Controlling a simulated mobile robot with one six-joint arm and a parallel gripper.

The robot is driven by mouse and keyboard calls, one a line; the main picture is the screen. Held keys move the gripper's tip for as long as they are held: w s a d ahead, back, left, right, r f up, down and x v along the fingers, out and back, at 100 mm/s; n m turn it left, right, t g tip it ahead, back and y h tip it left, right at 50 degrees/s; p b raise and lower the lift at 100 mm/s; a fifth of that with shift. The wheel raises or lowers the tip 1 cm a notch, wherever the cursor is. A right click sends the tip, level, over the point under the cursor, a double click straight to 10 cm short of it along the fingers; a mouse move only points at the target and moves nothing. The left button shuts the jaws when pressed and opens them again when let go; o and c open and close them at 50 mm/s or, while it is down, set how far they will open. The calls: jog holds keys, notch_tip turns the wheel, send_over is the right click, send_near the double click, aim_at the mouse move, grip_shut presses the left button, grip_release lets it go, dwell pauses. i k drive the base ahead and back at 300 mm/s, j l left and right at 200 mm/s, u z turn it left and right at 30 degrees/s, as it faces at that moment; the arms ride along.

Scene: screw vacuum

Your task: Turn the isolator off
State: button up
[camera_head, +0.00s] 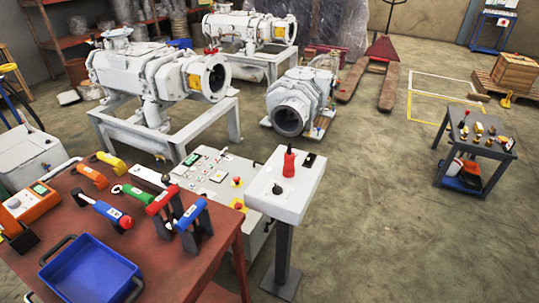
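No part labelled as the isolator can be read at this size. A grey-white control panel (212,176) stands in the middle, with several small buttons and a green display. Near its right edge are a red knob on a yellow plate (237,181) and a second red-and-yellow control (238,205). I cannot tell which of these is the isolator, or how either is set. To the right, a white box on a grey post (308,190) carries an upright red piece (289,161) and a black knob (277,188). My gripper does not show.
A red-brown table (140,262) at the front left holds a blue tray (88,272) and several coloured-handled tools. White pumps on frames (165,75) stand behind the panel. A small dark trolley (475,150) stands at the right. The floor between is clear.

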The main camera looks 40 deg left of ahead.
aim_at(238, 205)
jog(key=i+u, duration=0.25)
jog(key=i, duration=0.3)
jog(key=i+u, duration=0.2)
jog(key=i, duration=0.35)
jog(key=i+l+u, duration=0.1)
jog(key=i+u, duration=0.15)
jog(key=i, duration=0.3)
jog(key=i+l+u, duration=0.2)
jog(key=i, duration=0.35)
jog(key=i+l+u, duration=0.25)
jog(key=i, duration=0.25)
jog(key=i+j+u, duration=0.2)
jog(key=u, duration=0.25)
jog(key=i+j+u, duration=0.1)
jog(key=i+u, duration=0.15)
jog(key=u, duration=0.15)
jog(key=i+u, duration=0.25)
jog(key=u, duration=0.2)
jog(key=i+u, duration=0.25)
jog(key=u, duration=0.15)
jog(key=i+l+u, duration=0.2)
jog(key=u, duration=0.25)
